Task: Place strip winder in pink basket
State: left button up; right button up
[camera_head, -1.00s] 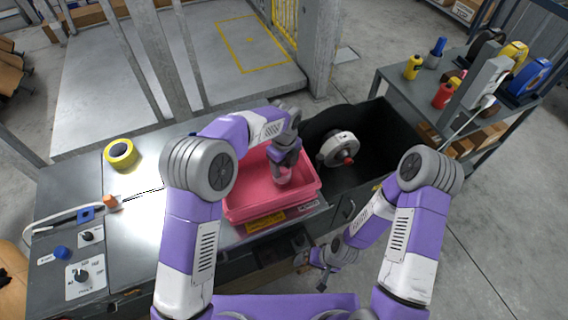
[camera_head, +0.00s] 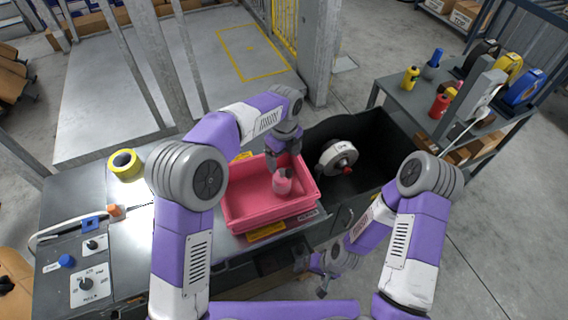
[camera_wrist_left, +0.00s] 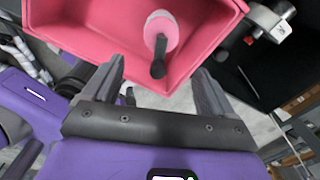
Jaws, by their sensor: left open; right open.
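The strip winder, a pale pink roll (camera_head: 282,185) with a dark handle, is inside the pink basket (camera_head: 240,212), towards its right side. In the left wrist view the roll (camera_wrist_left: 161,29) and its dark handle (camera_wrist_left: 158,62) show against the basket's pink floor (camera_wrist_left: 105,25). My left gripper (camera_head: 284,160) is just above the winder, open, with its fingers (camera_wrist_left: 159,70) spread apart and nothing held. My right gripper (camera_head: 325,268) hangs open and empty in front of the bench, below the basket.
A black bin (camera_head: 385,135) right of the basket holds a white reel (camera_head: 338,158) with a red knob. Yellow tape (camera_head: 125,164) and control knobs lie on the bench at left. A shelf table (camera_head: 405,98) with tools and tape stands at right.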

pick_arm(q)
notch_tip(320, 180, up, 2)
jog(key=shift+r, duration=0.25)
dwell(0.4)
